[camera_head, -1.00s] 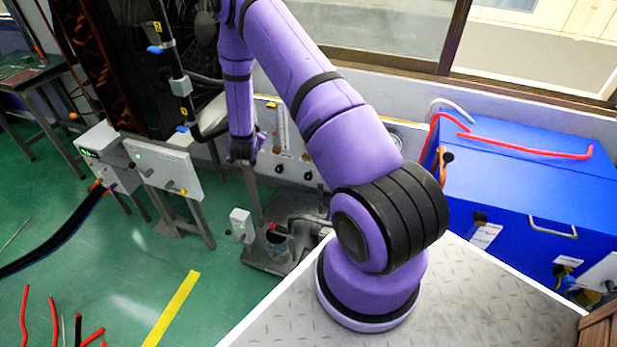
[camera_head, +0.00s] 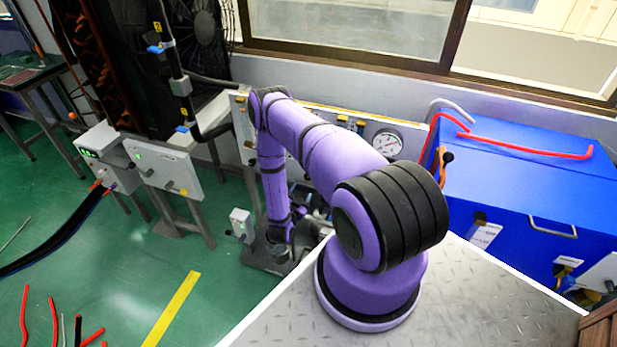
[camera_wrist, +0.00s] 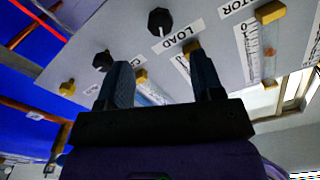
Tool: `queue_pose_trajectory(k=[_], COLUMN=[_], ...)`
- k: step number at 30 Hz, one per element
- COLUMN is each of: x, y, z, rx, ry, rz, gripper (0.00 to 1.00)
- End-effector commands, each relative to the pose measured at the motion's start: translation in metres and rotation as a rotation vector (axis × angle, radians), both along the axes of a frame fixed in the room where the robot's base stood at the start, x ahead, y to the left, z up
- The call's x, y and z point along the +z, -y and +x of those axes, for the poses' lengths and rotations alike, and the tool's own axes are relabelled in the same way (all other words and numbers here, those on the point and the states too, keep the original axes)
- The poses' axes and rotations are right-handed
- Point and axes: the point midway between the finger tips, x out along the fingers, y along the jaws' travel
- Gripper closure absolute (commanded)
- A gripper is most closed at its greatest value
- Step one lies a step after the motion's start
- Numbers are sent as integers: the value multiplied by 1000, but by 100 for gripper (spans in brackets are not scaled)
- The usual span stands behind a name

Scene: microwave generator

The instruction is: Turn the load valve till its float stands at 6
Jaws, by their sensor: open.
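In the wrist view a pale panel (camera_wrist: 222,50) carries printed labels, tilted in the picture. The LOAD label (camera_wrist: 178,36) lies beside a black knob (camera_wrist: 160,20), the load valve. A yellow fitting (camera_wrist: 193,46) marks the end of the load tube. The load tube's scale and float are mostly hidden behind my right finger, so I cannot read the float. My gripper (camera_wrist: 162,60) is open and empty, its fingers pointing toward the panel below the load knob in the picture, apart from it. In the head view my arm hides the valves.
A neighbouring tube (camera_wrist: 250,45) labelled "...TOR" is on the right. In the head view, a round gauge (camera_head: 388,142) and a blue cabinet (camera_head: 530,190) stand right of my arm.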

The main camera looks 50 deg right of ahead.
Motion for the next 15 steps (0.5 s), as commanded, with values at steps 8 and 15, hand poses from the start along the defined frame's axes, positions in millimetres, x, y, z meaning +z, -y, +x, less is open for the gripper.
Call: queue_pose_trajectory(k=[8,15], x=[2,1], y=[45,77], z=[18,32], rx=[-3,-2], ry=[3,1], rz=[-2,-1], gripper=[39,39])
